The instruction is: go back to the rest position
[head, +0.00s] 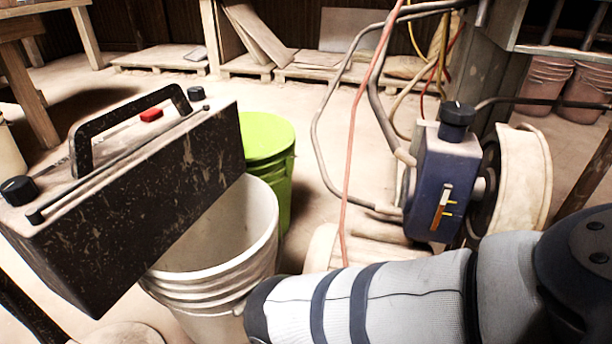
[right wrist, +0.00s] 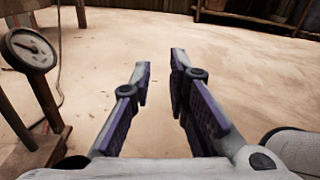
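My right gripper (right wrist: 162,80) shows in the right wrist view with its two purple-padded fingers apart. Nothing is between them, and bare dusty floor (right wrist: 240,65) lies beyond. In the head view, a pale grey sleeved link of my arm (head: 410,296) crosses the lower right, but neither gripper shows there. My left gripper is in neither view.
A black box with a handle (head: 150,195) fills the head view's left side, before a white bucket (head: 215,260) and a green bucket (head: 268,140). A blue machine unit (head: 440,180) with hoses stands right. A round gauge (right wrist: 30,48) is left in the wrist view.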

